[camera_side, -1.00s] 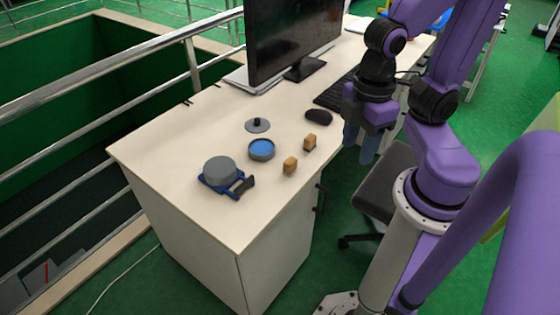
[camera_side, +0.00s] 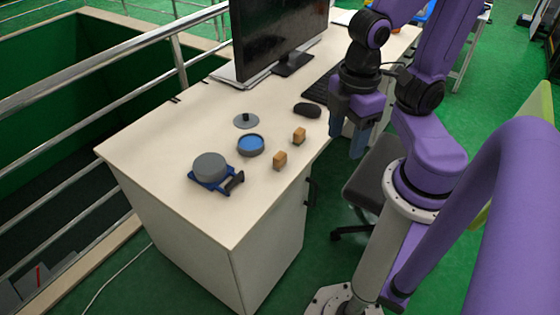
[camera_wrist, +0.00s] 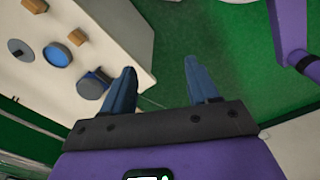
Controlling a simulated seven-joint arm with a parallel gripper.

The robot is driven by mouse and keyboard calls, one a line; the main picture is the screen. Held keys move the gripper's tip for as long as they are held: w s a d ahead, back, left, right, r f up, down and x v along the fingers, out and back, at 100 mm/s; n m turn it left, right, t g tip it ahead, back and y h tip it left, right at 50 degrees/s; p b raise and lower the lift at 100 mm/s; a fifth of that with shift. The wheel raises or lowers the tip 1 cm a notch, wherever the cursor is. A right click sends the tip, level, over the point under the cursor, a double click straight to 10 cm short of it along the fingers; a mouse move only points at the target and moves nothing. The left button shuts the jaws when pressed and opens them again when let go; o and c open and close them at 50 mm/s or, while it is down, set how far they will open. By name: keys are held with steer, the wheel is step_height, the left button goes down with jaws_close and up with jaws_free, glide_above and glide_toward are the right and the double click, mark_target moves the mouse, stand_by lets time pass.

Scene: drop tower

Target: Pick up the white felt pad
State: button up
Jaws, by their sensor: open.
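I cannot make out a white felt pad in either view. My gripper (camera_side: 348,142) is open and empty, pointing down beyond the desk's right edge, apart from everything on the desk. In the wrist view its two blue fingers (camera_wrist: 161,82) are spread wide over green floor. A round dish with a blue inside (camera_side: 251,144) stands on the desk, left of my gripper; it also shows in the wrist view (camera_wrist: 57,54). A flat grey disc with a dark knob (camera_side: 246,120) lies behind it. A grey cylinder (camera_side: 209,166) sits on a blue base with a dark handle.
Two wooden blocks (camera_side: 280,161) (camera_side: 299,135) stand near the desk's right edge. A black mouse (camera_side: 307,110), a keyboard (camera_side: 316,93) and a monitor (camera_side: 280,40) are farther back. The front of the white desk (camera_side: 215,220) is clear. A dark chair (camera_side: 370,185) is below my gripper.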

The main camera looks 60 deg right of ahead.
steer(key=n, duration=0.5)
glide_above(280, 155)
step_height(280, 155, down, 10)
steer(key=f, duration=1.2)
steer(key=shift+a+f, duration=0.25)
steer(key=shift+a, duration=0.1)
steer(key=shift+d+f, duration=0.2)
steer(key=shift+f, duration=1.1)
steer(key=shift+d+f, duration=0.15)
steer(key=shift+f, duration=1.15)
steer(key=c, duration=1)
